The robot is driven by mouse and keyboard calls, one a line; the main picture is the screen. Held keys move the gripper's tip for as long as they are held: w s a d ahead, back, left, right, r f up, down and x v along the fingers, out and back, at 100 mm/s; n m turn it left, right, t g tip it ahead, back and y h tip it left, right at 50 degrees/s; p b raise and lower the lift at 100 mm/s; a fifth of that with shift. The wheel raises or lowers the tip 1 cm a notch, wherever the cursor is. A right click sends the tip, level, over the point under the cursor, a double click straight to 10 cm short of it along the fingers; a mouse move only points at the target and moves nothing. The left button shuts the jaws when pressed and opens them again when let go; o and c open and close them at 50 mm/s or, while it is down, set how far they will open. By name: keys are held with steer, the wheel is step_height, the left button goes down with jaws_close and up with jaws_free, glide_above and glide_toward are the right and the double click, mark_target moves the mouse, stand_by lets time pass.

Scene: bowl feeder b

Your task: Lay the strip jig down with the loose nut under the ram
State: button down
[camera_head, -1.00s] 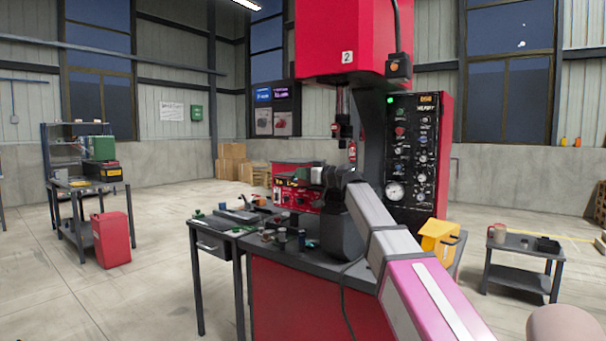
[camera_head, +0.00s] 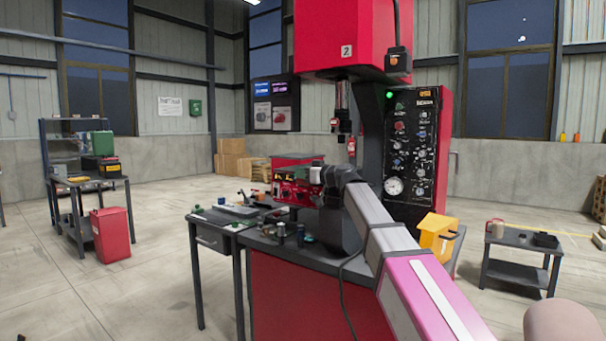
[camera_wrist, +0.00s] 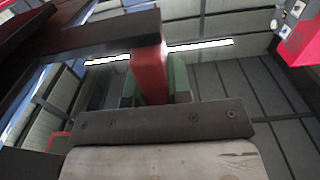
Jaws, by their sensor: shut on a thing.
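My gripper (camera_head: 316,174) is held above the press bench, in front of the red machine and below and left of the ram (camera_head: 343,122). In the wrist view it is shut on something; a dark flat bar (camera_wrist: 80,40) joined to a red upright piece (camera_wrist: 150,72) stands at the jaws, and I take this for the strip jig. A green block (camera_wrist: 180,80) shows behind the red piece. The wrist view is tilted up to the ceiling. In the head view the jig is too small to make out. I cannot see the loose nut.
The red press head (camera_head: 340,40) overhangs the bench (camera_head: 290,258). A control panel (camera_head: 412,150) stands right of the ram. Small parts (camera_head: 281,229) lie on the bench's front left. A side table (camera_head: 212,222) adjoins at left.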

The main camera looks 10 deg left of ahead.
steer(key=shift+f, duration=0.15)
steer(key=c, duration=1)
jaws_free()
steer(key=shift+o, duration=0.2)
